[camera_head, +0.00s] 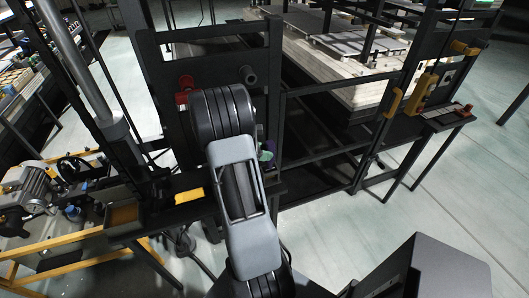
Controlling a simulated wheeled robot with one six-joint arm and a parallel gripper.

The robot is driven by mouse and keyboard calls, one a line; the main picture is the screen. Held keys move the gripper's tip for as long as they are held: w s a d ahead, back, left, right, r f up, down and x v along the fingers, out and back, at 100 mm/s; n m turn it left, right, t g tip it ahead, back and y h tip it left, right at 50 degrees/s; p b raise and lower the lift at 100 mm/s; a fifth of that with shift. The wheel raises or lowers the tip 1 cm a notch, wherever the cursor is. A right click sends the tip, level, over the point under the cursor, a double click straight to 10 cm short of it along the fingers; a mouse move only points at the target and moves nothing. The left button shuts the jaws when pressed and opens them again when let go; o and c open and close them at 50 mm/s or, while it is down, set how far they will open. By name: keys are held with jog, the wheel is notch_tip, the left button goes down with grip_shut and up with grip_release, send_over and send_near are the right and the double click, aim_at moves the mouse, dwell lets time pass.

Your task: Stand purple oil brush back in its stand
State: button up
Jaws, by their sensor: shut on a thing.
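A small purple patch (269,146) shows just right of my arm, above a small greenish-grey rounded thing. It may be part of the purple oil brush, but it is too small and too covered to be sure. My arm rises through the middle of the view and hides what lies behind it. My gripper and its fingertips do not show. I cannot make out the brush's stand.
A dark metal frame with rails stands behind my arm. A kiln car with a pale deck (345,92) is beyond it. A narrow shelf with a yellow device (424,90) is at right. A machine (30,190) stands at left. Pale floor is open at right.

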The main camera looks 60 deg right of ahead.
jog(key=shift+f+b, duration=0.7)
jog(key=shift+f, duration=0.25)
jog(key=o, duration=1.1)
jog(key=shift+w+a+r, duration=0.1)
jog(key=shift+r, duration=0.05)
jog(key=shift+p+v, duration=2)
jog(key=shift+v, duration=1.85)
jog(key=b+v, duration=0.1)
jog(key=v, duration=1.3)
jog(key=shift+b, duration=0.4)
